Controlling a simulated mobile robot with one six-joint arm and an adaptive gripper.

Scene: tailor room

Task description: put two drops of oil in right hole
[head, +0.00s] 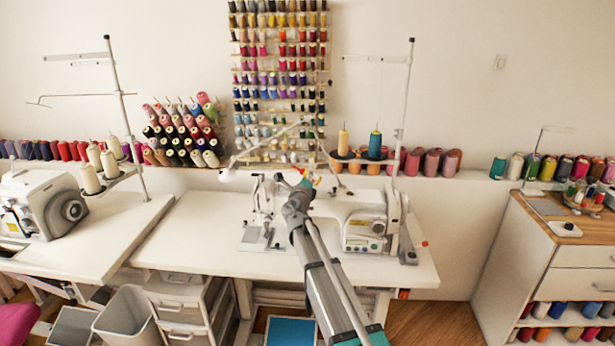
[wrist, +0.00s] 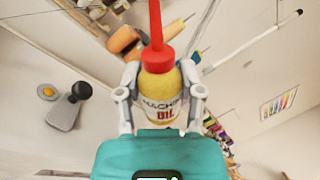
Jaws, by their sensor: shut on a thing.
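My gripper (wrist: 163,105) is shut on an oil bottle (wrist: 160,98), which has a yellowish body, a "MACHINE OIL" label and a long red nozzle (wrist: 156,30). The fingers press on both sides of the bottle, and the nozzle points away from my palm. In the head view my arm reaches over the white table (head: 200,235) to the white sewing machine (head: 345,205) in the middle. My gripper is mostly hidden there behind the arm, with a small red part showing near it. The right hole cannot be made out in either view.
A thread stand with a tall pole (head: 405,110) and two cones rises behind the machine. A second sewing machine (head: 45,205) stands at the left. A wooden-topped cabinet (head: 545,235) is at the right. Bare table lies left of the middle machine.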

